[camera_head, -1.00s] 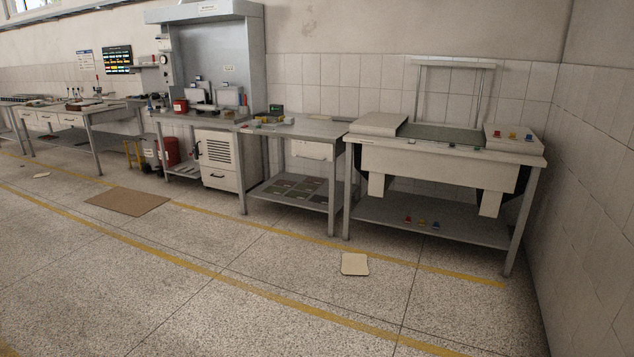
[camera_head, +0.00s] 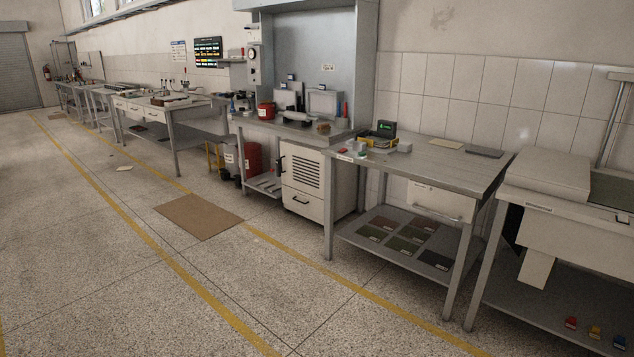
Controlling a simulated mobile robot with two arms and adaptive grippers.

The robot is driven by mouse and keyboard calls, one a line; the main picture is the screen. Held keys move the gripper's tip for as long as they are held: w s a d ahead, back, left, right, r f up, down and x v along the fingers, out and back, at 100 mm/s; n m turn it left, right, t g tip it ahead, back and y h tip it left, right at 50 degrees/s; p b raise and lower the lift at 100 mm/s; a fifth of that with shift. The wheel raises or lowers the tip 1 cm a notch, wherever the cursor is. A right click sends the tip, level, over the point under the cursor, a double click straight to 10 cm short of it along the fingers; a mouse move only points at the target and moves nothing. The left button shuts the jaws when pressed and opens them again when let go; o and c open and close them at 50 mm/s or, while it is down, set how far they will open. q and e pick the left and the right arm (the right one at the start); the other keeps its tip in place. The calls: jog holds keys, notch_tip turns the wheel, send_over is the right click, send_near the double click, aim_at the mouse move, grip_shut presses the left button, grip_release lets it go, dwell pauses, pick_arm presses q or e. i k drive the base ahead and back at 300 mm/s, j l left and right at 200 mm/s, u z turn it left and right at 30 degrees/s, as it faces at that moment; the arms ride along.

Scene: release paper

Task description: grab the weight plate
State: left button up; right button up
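I cannot make out a weight plate for certain. The grey metal table (camera_head: 440,165) carries a small device with a green display (camera_head: 386,128), a beige flat piece (camera_head: 447,144) and a dark grey flat piece (camera_head: 485,153). I cannot tell whether either flat piece is the weight plate. Several flat dark red, green and black sheets (camera_head: 404,241) lie on the table's lower shelf. Neither of my grippers is in view.
A fume hood bench (camera_head: 290,130) with a white cabinet (camera_head: 303,182) stands left of the table. A pale basin unit (camera_head: 565,225) stands at the right. A brown mat (camera_head: 199,216) lies on the floor. The floor in front is clear, with yellow lines.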

aim_at(376, 140)
jog(key=i+j+z, duration=0.1)
jog(key=i, duration=2.65)
